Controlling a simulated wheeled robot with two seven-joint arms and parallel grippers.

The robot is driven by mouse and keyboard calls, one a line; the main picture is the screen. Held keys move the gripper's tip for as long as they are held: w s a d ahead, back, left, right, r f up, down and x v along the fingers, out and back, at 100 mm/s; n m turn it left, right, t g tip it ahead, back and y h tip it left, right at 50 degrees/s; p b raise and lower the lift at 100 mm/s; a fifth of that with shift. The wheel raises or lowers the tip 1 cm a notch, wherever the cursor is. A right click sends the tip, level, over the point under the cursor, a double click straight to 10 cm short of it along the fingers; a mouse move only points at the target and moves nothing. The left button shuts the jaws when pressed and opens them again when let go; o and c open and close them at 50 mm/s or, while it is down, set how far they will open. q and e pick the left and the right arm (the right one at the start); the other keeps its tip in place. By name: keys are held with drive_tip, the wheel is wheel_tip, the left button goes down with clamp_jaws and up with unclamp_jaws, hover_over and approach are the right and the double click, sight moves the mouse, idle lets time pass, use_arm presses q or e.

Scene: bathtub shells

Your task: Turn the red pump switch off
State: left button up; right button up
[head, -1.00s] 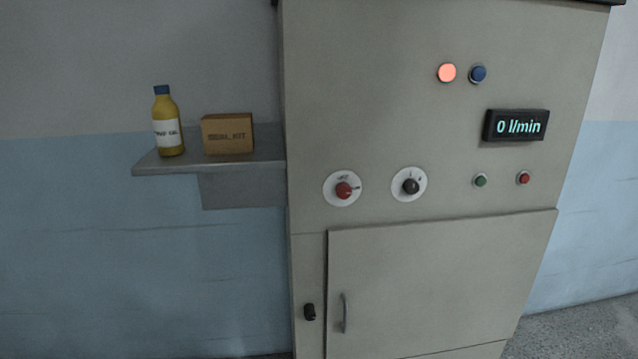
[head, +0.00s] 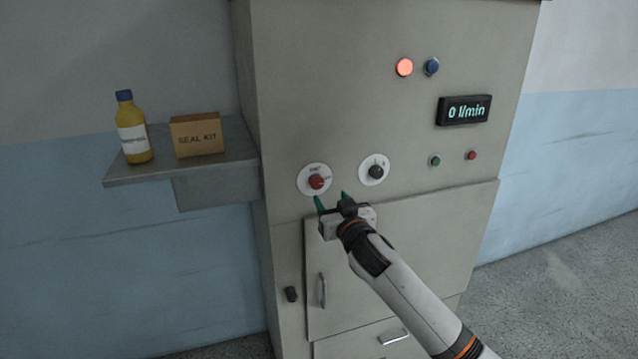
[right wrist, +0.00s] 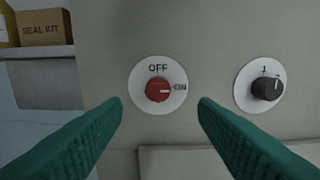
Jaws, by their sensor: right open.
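The red pump switch (head: 316,181) is a red rotary knob on a round white plate on the grey cabinet front. In the right wrist view the red knob (right wrist: 158,90) has its white mark pointing right at ON, with OFF printed above it. My right gripper (head: 331,197) is open and empty, just in front of and a little below the knob. Its green fingers (right wrist: 160,104) show on either side of the knob in the wrist view, apart from it. My left gripper is not in view.
A black knob (head: 376,171) sits right of the red one. Right of it are small green (head: 435,161) and red (head: 471,155) buttons. The display (head: 464,110) reads 0 l/min. A shelf (head: 182,165) at left holds a yellow bottle (head: 133,130) and a SEAL KIT box (head: 197,135).

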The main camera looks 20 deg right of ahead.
sight(318, 183)
drive_tip(key=w, duration=0.2)
drive_tip(key=w+p, duration=0.1)
drive_tip(key=w, duration=0.5)
drive_tip(key=shift+w+a, duration=0.1)
drive_tip(key=shift+a, duration=0.2)
drive_tip(key=c, duration=1)
